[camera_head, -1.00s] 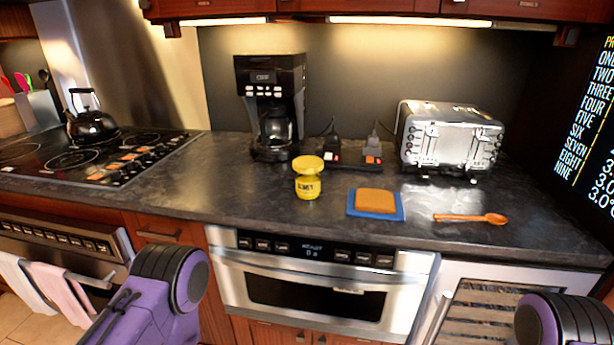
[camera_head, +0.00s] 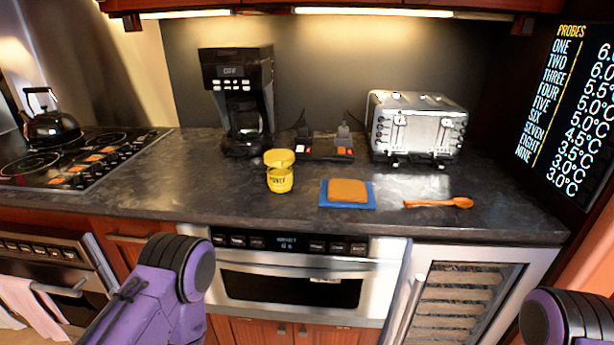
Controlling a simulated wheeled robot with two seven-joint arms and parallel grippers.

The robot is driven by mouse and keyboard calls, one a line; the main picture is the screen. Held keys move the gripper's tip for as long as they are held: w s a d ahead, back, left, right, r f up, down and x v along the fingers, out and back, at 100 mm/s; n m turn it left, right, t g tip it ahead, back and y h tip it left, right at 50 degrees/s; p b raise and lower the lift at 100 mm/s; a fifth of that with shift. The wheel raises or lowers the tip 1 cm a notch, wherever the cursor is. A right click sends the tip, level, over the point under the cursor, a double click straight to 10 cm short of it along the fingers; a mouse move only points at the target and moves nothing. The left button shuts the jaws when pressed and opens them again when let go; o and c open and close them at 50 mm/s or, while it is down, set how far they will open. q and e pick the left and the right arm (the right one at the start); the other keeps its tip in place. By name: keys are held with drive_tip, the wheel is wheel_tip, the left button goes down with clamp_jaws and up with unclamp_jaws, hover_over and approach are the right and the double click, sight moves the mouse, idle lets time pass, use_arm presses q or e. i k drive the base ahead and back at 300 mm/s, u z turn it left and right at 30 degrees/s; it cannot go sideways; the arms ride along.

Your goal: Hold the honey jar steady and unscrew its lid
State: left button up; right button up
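The honey jar (camera_head: 280,181) is a small yellow jar with dark lettering. It stands upright on the dark countertop, in front of the coffee maker. Its wide yellow lid (camera_head: 279,158) sits on top; I cannot tell how tightly it is screwed. Purple and black parts of my two arms show at the lower left and lower right, below the counter edge and apart from the jar. Neither gripper's fingers are in view.
Behind the jar are a black coffee maker (camera_head: 238,98) and a power strip (camera_head: 325,150). To its right are bread on a blue board (camera_head: 326,203), a wooden spoon (camera_head: 438,203) and a silver toaster (camera_head: 417,127). A stove with a kettle (camera_head: 50,127) is left. The counter left of the jar is clear.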

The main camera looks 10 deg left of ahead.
sight(280, 180)
drive_tip(key=z, duration=2.2)
drive_tip(key=k, duration=1.55)
drive_tip(key=u, duration=1.8)
drive_tip(key=i, duration=0.35)
drive_tip(key=u, duration=0.05)
